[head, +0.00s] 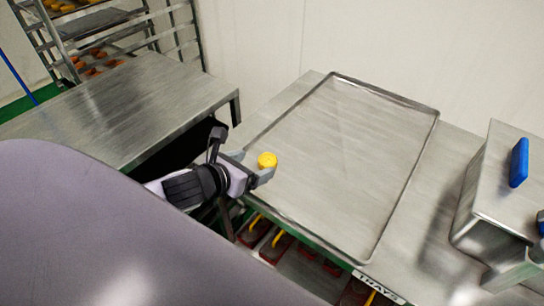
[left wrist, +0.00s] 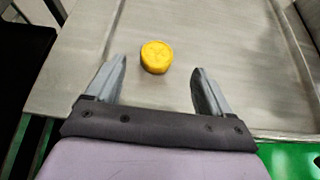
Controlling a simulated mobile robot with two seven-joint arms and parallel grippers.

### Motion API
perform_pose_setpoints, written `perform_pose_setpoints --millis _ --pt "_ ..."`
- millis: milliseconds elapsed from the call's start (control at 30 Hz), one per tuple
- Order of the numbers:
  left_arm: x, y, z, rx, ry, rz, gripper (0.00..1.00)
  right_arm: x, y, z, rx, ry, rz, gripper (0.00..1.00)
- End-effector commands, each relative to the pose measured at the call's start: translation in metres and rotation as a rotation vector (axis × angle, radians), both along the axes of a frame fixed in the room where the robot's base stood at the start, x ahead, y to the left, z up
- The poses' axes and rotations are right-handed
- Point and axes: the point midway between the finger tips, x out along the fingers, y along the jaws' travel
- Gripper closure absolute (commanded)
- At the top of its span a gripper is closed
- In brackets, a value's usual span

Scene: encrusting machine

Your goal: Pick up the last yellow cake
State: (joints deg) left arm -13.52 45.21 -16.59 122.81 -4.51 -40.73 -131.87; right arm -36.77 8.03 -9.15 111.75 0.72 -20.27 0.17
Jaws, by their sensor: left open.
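One round yellow cake (head: 267,160) lies on the metal tray (head: 345,140), close to its left edge. It also shows in the left wrist view (left wrist: 156,57), with a pattern pressed into its top. My left gripper (head: 257,168) is open at the tray's left edge. In the left wrist view its two grey fingers (left wrist: 154,88) stand apart, with the cake just beyond the fingertips and roughly between them. The fingers do not appear to touch the cake. My right gripper is in neither view.
The rest of the tray is bare. A steel machine box with a blue handle (head: 519,163) stands at the right. An empty steel table (head: 120,105) is at the left, with a rack (head: 165,30) of baked goods behind it. Several dark items with yellow handles sit on a shelf below the tray.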

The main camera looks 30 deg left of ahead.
Motion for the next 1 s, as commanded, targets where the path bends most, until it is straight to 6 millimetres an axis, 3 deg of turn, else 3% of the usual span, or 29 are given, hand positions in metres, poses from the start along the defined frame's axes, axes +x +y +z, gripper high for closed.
perform_pose_setpoints --millis 500,867,1000 --pt "0.048 0.000 -0.027 -0.005 -0.001 0.002 0.18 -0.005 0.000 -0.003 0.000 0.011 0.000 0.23" --pt "0.054 -0.001 -0.031 -0.003 0.001 -0.001 0.18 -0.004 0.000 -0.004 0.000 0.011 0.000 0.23" --pt "0.053 -0.001 -0.031 -0.004 0.001 0.000 0.60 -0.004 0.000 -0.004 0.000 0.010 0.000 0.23"
